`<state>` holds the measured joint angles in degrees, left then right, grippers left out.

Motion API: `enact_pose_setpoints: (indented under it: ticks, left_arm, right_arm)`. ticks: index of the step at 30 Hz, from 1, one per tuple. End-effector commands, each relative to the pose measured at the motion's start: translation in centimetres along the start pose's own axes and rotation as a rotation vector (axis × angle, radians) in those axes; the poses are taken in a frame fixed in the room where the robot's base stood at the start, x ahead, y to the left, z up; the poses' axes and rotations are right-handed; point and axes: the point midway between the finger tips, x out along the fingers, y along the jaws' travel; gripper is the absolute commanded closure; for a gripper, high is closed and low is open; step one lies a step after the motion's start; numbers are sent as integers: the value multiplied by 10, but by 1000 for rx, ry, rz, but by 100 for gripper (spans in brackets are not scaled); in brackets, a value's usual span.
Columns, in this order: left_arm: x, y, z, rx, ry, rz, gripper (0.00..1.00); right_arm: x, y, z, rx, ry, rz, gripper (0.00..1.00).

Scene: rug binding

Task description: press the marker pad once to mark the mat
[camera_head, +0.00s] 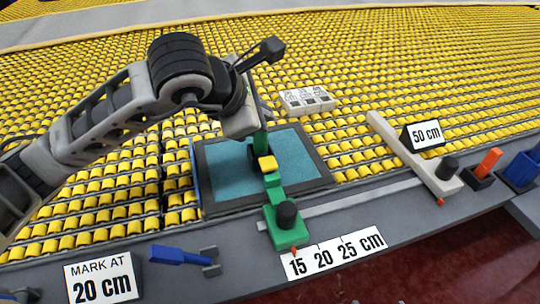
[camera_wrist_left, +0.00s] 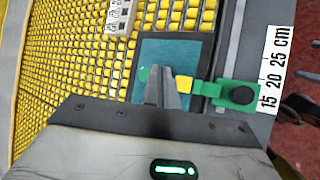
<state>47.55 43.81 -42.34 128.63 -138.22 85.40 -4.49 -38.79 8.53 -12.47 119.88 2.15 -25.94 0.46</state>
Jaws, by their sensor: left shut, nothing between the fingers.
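The teal mat (camera_head: 300,157) with a dark border lies on the yellow roller bed. A green slide with a black knob (camera_head: 286,213) reaches over the mat and carries the yellow marker pad (camera_head: 267,163). Its red pointer (camera_head: 293,249) stands near the 15 on the scale (camera_head: 335,252). A sign (camera_head: 100,278) reads "MARK AT 20 cm". My left gripper (camera_head: 257,148) is shut and empty, pointing down at the mat close behind the pad. In the wrist view its closed fingers (camera_wrist_left: 166,85) appear just left of the yellow pad (camera_wrist_left: 184,84); contact is unclear. My right gripper is out of view.
A white slide (camera_head: 412,152) with a black knob stands at right by a "50 cm" sign (camera_head: 421,136). An orange block (camera_head: 488,163) sits in a dark holder beyond it. A blue-handled tool (camera_head: 180,256) lies on the grey front rail. A white printed card (camera_head: 307,100) lies behind the mat.

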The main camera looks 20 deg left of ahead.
Motion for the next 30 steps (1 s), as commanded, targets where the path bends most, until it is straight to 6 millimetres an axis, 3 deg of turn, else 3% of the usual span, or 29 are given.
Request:
enact_pose_setpoints:
  ticks: [10, 24, 30]
  left_arm:
    - [6, -5, -4, -2, -2, -5, 100]
    - [52, -39, -37, -2, -4, -5, 100]
    - [61, -46, -43, -2, -4, -4, 100]
  right_arm:
    - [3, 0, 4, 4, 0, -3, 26]
    - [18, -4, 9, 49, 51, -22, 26]
    - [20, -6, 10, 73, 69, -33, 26]
